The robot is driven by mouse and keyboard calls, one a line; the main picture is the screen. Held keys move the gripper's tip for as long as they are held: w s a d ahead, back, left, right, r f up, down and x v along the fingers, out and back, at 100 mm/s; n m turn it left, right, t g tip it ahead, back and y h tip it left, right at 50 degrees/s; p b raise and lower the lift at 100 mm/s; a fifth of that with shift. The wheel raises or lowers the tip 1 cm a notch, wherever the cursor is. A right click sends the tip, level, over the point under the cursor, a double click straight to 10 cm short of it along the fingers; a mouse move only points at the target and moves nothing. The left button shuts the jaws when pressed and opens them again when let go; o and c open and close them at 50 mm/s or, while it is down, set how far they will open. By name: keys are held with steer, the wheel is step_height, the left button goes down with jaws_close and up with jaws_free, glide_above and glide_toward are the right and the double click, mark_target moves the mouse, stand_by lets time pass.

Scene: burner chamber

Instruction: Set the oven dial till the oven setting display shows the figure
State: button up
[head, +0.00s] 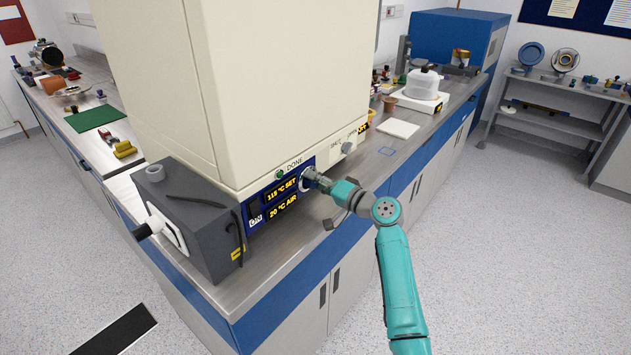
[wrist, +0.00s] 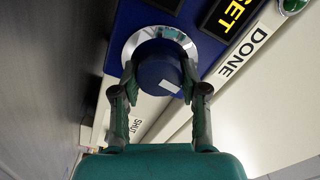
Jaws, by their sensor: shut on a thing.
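The oven dial (wrist: 160,68) is a blue knob with a white mark, set on a silver ring on the oven's blue panel. My gripper (wrist: 160,90) is shut on the dial, one finger on each side, in the wrist view. In the head view my gripper (head: 318,182) reaches the panel from the right and hides most of the dial. The oven setting display (head: 281,190) reads 115 °C SET in yellow. Below it the air display (head: 283,208) reads 20 °C AIR. In the wrist view only the word SET of the setting display (wrist: 236,14) shows.
A green DONE lamp (head: 280,175) sits above the displays. A grey box (head: 190,225) with a cable stands left of the panel. A balance (head: 418,102) stands behind.

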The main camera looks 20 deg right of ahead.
stand_by(0.4)
steer(key=o, duration=1.1)
steer(key=shift+o, duration=0.2)
steer(key=v, duration=1.2)
